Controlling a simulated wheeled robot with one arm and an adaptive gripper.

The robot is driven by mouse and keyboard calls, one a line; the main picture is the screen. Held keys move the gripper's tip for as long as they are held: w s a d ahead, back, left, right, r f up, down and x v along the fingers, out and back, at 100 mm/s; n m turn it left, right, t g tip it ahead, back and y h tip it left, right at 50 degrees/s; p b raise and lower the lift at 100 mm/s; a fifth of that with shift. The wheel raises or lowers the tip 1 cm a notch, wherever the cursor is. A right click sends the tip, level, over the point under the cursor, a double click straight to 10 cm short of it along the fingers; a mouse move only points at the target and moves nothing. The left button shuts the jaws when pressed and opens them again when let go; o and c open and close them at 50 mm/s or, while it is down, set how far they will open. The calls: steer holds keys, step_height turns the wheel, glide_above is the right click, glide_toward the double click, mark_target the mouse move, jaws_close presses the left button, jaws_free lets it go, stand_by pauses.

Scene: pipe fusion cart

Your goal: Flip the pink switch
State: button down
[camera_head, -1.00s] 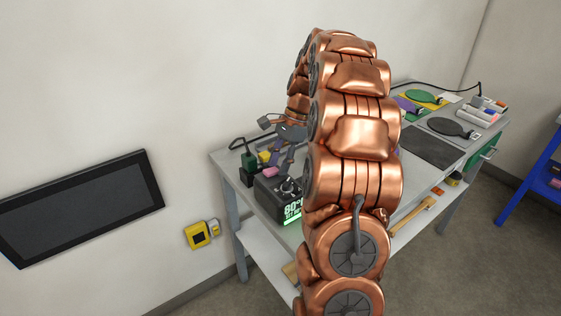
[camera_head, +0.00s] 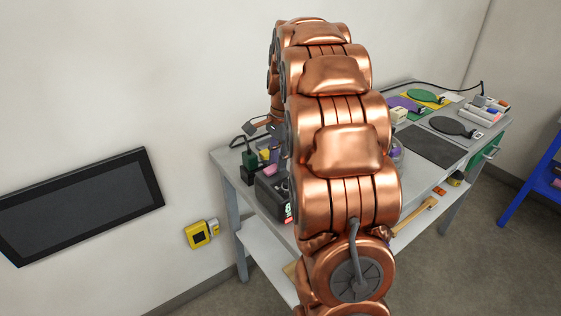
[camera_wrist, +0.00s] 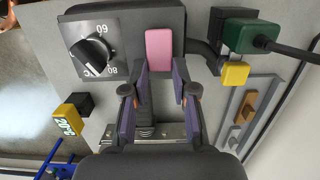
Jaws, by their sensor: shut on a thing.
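The pink switch (camera_wrist: 159,46) is a flat rounded block on the black control box (camera_wrist: 120,20) in the wrist view. My gripper (camera_wrist: 161,72) is shut on its near end, with one purple finger along each side. In the head view the control box (camera_head: 268,200) stands on the cart's left end, and a bit of the pink switch (camera_head: 270,170) shows on it. My copper arm hides most of the box and gripper there. The visible sliver of the box's display has a red lower part.
A dial (camera_wrist: 93,52) sits left of the switch. A green block (camera_wrist: 244,36) with a black cable and a yellow block (camera_wrist: 234,74) lie to its right. A yellow-black block (camera_wrist: 68,118) is at lower left. The grey cart (camera_head: 228,168) stands by the wall.

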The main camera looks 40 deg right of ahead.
steer(key=shift+a+h, duration=0.1)
steer(key=shift+h, duration=0.2)
steer(key=c, duration=0.9)
jaws_free()
steer(key=shift+r, duration=0.15)
steer(key=r, duration=1.1)
steer(key=shift+d+r, duration=0.35)
steer(key=shift+d, duration=0.05)
